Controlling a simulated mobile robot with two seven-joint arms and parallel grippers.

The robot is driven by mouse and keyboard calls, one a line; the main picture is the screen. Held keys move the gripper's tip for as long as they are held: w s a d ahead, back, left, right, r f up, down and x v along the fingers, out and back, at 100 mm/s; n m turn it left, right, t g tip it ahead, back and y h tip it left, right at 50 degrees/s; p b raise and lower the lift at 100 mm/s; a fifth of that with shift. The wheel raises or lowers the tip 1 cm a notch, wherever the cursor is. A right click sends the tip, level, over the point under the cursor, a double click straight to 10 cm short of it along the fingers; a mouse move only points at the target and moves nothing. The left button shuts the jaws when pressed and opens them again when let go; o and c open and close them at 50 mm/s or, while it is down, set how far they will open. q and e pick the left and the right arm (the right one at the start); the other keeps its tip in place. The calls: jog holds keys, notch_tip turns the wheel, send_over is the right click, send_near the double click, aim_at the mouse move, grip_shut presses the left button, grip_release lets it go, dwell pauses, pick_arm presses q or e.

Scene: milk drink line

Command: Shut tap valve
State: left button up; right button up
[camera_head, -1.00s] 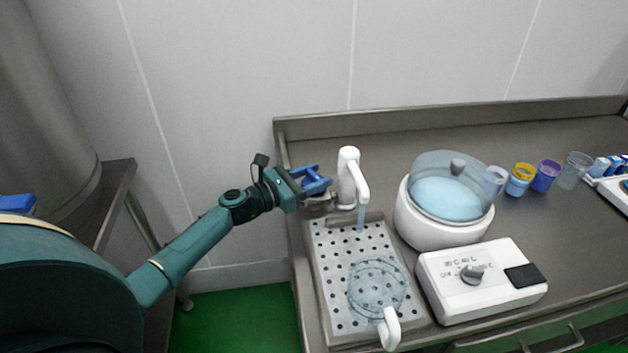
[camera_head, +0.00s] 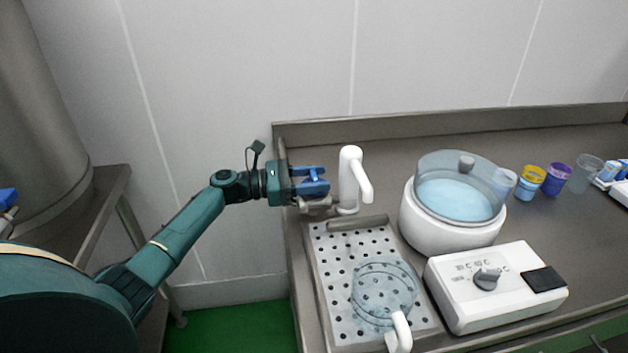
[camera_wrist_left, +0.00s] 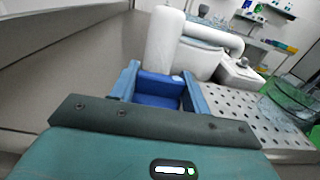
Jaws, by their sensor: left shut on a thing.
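The white tap (camera_head: 348,180) stands at the back of the perforated drip tray (camera_head: 322,265), its spout curving to the right. No water stream shows below the spout. My left gripper (camera_head: 316,181) is at the tap's left side, with blue fingers shut on the tap valve. The valve itself is mostly hidden by the fingers. In the left wrist view the blue fingers (camera_wrist_left: 158,88) are close in front of the white tap column (camera_wrist_left: 164,45). My right gripper is not in view.
A white round pot (camera_head: 447,230) with a clear lid stands right of the tray. A white control box (camera_head: 490,285) with a grey knob is in front of it. Several cups, including a purple one (camera_head: 557,179), stand further right. A raised metal edge (camera_head: 430,126) runs along the back.

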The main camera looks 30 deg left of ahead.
pick_arm(q)
jog(key=o, duration=1)
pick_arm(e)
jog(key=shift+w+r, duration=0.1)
pick_arm(q)
jog(key=b+v, duration=0.1)
jog(key=v, duration=1.2)
jog(key=shift+s+b, duration=0.1)
jog(key=shift+b, duration=0.2)
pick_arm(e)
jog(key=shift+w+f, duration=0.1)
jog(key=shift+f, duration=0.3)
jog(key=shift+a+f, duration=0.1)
